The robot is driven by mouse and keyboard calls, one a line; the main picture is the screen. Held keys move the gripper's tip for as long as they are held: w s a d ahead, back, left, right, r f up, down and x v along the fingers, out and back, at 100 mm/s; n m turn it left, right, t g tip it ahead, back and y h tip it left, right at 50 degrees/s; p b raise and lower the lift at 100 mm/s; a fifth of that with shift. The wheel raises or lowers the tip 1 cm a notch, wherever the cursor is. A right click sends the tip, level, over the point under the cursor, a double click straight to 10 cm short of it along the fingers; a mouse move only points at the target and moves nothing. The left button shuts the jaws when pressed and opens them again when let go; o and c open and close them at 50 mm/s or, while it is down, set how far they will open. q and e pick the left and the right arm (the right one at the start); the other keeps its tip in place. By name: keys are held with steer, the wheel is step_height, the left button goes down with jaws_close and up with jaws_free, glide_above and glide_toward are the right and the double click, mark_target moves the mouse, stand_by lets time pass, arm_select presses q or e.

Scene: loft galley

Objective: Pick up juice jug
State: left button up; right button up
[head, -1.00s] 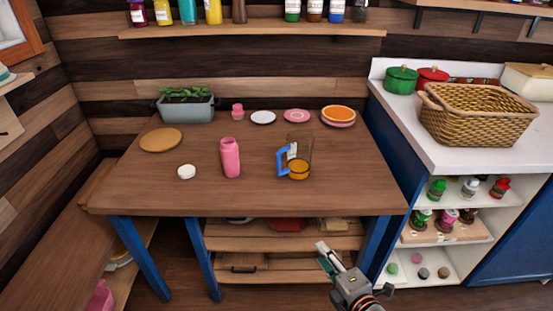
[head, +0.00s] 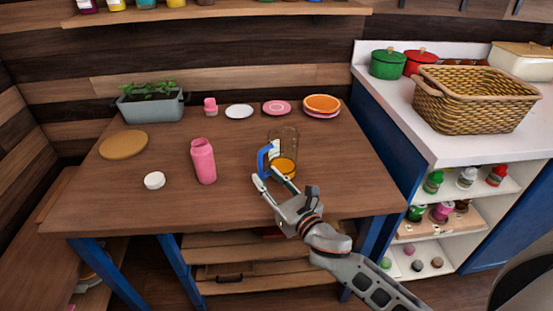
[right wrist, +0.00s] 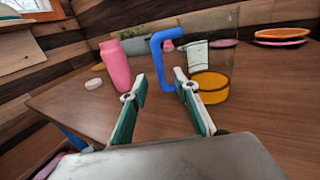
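The juice jug (head: 287,150) stands upright on the wooden table (head: 230,205). It is clear, with orange juice at the bottom, a pale label and a blue handle on its left side. In the right wrist view the jug (right wrist: 212,88) is just ahead, with its blue handle (right wrist: 160,65) beyond the gap between the fingers. My right gripper (head: 275,178) is open at the near side of the jug, close to the handle. My left gripper is not in view.
A pink bottle (head: 203,162) and a white lid (head: 154,180) stand left of the jug. Behind are a planter (head: 151,110), a small pink jar (head: 210,106) and several plates (head: 321,104). A counter with a wicker basket (head: 474,100) is at right.

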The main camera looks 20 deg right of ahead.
mark_target(262, 170)
steer(key=w, duration=0.3)
steer(key=shift+w+a+f, duration=0.1)
steer(key=shift+w+a, duration=0.1)
steer(key=shift+w, duration=0.1)
steer(key=shift+w+a, duration=0.1)
steer(key=shift+w, duration=0.5)
jaws_close()
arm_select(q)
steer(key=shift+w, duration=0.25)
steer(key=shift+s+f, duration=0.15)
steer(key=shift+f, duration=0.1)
arm_select(e)
steer(key=shift+r, duration=0.2)
